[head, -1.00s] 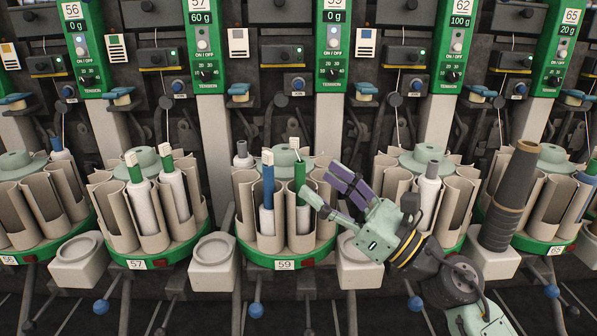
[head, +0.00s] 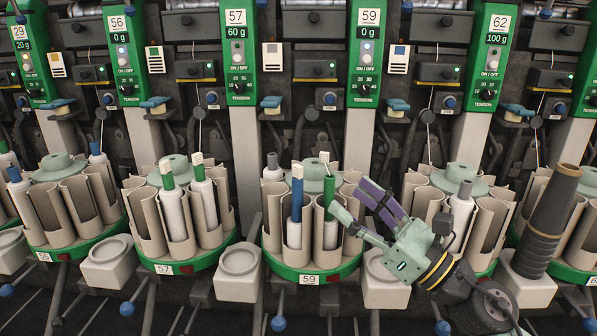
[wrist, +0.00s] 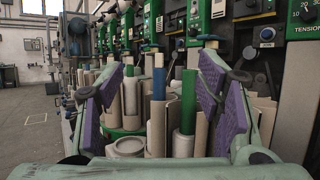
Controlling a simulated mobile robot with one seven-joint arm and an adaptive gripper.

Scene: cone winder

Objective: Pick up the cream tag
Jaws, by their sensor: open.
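Several small cream tags top yarn tubes. Two more tags show at station 57, one (head: 165,166) on a green-topped tube. My gripper (head: 349,196) is open and empty, just right of the green tube. In the wrist view, the green tube (wrist: 189,100) and blue tube (wrist: 159,84) stand between the spread purple-padded fingers. Which tag is meant, I cannot tell.
Beige holder pockets crowd around the tubes on the green round base of station 59 (head: 284,272). A dark ribbed cone (head: 548,222) stands right of my arm. Green tension panels (head: 368,50) rise behind. Open floor (wrist: 30,135) shows left in the wrist view.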

